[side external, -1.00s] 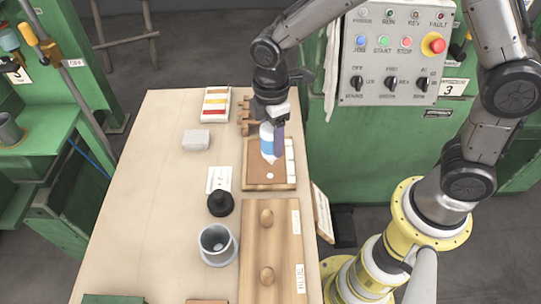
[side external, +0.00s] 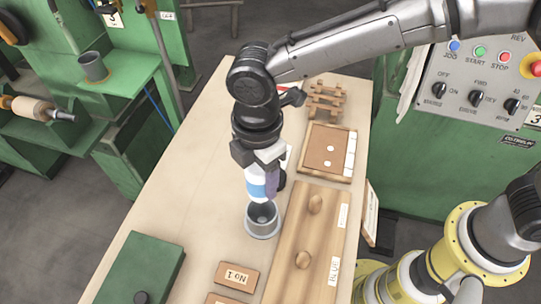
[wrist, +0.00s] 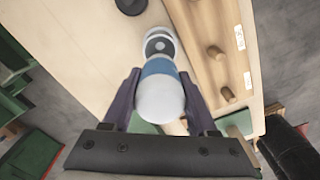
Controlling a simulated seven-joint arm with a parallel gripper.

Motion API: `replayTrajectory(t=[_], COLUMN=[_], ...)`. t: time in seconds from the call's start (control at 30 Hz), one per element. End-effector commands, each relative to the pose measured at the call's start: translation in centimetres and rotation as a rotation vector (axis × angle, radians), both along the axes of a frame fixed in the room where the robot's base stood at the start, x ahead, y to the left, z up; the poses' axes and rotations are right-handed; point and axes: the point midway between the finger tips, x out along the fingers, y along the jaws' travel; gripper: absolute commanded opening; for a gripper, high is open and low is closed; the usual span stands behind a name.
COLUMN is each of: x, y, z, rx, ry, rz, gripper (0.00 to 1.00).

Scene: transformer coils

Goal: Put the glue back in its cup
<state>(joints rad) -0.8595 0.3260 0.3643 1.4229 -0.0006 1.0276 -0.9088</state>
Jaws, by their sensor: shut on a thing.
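The glue is a white bottle with a blue band (side external: 257,187). My gripper (side external: 265,190) is shut on it and holds it about upright, nozzle down. Its grey cup (side external: 263,232) stands on the table right below the bottle. In the side view the nozzle overlaps the cup's opening; I cannot tell whether the tip is inside it. In the wrist view the glue (wrist: 160,97) sits between my two purple fingers (wrist: 162,100), and the cup (wrist: 158,36) shows just beyond it, partly hidden by the bottle.
A wooden board with two knobs (side external: 333,215) lies close to the right of the cup. A framed brown tray (side external: 328,140) and a wooden rack (side external: 325,101) are behind it. A green box (side external: 140,265) and a wooden "No 1" block (side external: 236,275) are in front.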

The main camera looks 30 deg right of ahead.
Motion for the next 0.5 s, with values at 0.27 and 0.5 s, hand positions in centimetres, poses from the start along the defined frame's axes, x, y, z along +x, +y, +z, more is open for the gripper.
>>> replayTrajectory(t=[0.27,0.5], x=[0.0,0.0], y=[-0.1,-0.1], z=[-1.7,-3.4], rx=[-0.002,-0.001], ry=[0.002,0.002], rz=[-0.001,-0.002], gripper=[0.00,0.00])
